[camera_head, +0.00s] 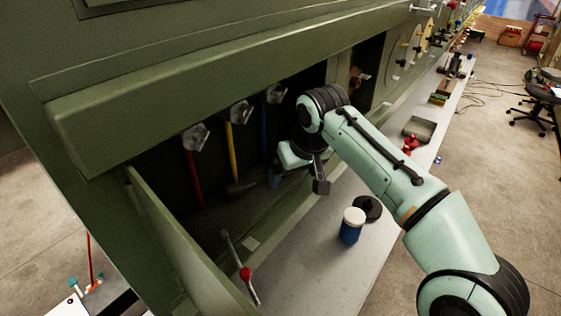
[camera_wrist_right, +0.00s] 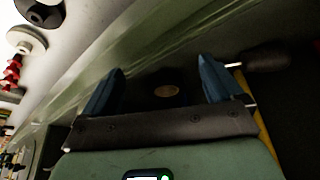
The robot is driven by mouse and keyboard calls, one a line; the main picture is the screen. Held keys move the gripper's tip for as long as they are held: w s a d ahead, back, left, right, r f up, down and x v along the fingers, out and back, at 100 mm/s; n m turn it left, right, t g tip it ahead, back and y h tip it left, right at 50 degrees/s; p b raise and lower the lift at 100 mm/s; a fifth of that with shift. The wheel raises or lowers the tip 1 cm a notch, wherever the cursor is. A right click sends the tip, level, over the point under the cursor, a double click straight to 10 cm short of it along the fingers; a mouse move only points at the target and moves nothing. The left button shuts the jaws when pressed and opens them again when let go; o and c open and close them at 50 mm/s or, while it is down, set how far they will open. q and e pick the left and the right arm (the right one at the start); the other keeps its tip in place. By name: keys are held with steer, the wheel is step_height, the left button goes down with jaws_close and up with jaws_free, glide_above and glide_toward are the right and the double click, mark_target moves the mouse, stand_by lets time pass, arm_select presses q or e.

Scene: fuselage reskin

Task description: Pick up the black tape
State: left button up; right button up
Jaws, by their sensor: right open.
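My right gripper (camera_wrist_right: 162,80) is open, with its two blue fingers spread and nothing clasped between them. In the head view the gripper (camera_head: 276,178) reaches into the dark recess of the green panel, partly hidden by its own wrist. In the right wrist view a dark round thing with a tan oval centre (camera_wrist_right: 166,91) shows between the fingers; it may be the black tape, but its outline is lost in shadow. A flat black disc (camera_head: 367,208) lies on the pale ledge outside the recess; I cannot tell if it is tape. My left gripper is not in view.
A blue jar with a white lid (camera_head: 352,226) stands on the ledge beside the disc. The recess's green lip (camera_head: 185,235) is close. A grey tray (camera_head: 419,129) sits farther along.

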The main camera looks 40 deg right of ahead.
steer(key=w+p, duration=0.1)
steer(key=w, duration=0.1)
steer(key=w+d, duration=0.1)
steer(key=w, duration=0.1)
steer(key=shift+w+r+p, duration=0.15)
steer(key=shift+w+p, duration=0.1)
steer(key=shift+p, duration=0.15)
steer(key=shift+w+d+f, duration=0.1)
steer(key=shift+w+f, duration=0.55)
steer(key=shift+f, duration=0.1)
steer(key=shift+s+r, duration=0.1)
steer(key=shift+s, duration=0.2)
steer(key=shift+c, duration=0.2)
steer(key=shift+w, duration=0.15)
steer(key=c, duration=1.1)
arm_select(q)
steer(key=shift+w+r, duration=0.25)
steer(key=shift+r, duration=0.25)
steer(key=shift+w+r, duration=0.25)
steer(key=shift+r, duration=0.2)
arm_select(e)
steer(key=shift+o, duration=0.2)
